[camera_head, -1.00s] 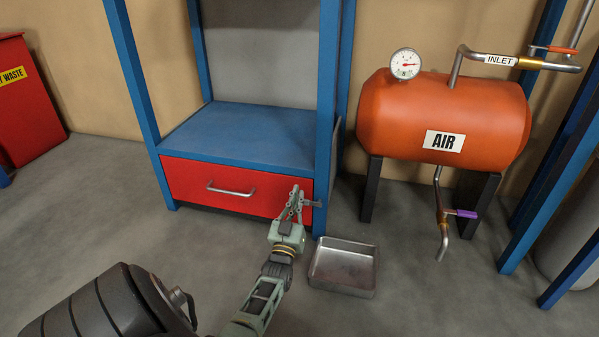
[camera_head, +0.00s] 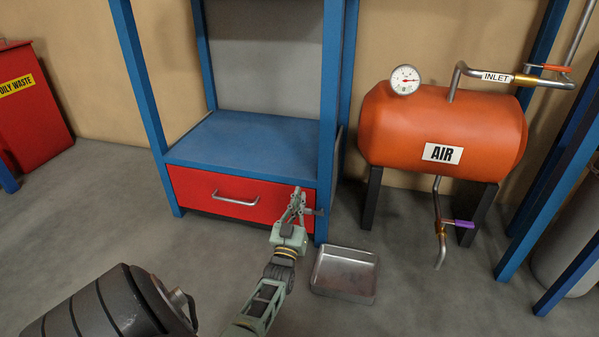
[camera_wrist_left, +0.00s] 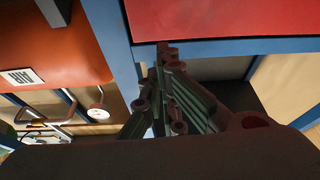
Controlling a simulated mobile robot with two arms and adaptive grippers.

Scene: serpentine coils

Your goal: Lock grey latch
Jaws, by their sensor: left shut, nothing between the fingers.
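A small dark grey latch (camera_head: 317,212) sticks out at the right edge of the red drawer (camera_head: 215,191), by the cabinet's blue front post. The drawer's front looks flush with the frame. My left gripper (camera_head: 298,193) is shut and empty, in front of the drawer's right end and just left of the latch. Its fingers overlap part of the latch in the head view, and I cannot tell whether they touch it. In the left wrist view the closed fingers (camera_wrist_left: 165,85) point toward the blue frame under the red drawer front. My right gripper is not in view.
A metal tray (camera_head: 345,273) lies on the floor right of my left forearm. An orange air tank (camera_head: 440,125) on black legs stands to the right, with a purple-handled valve (camera_head: 463,225) below.

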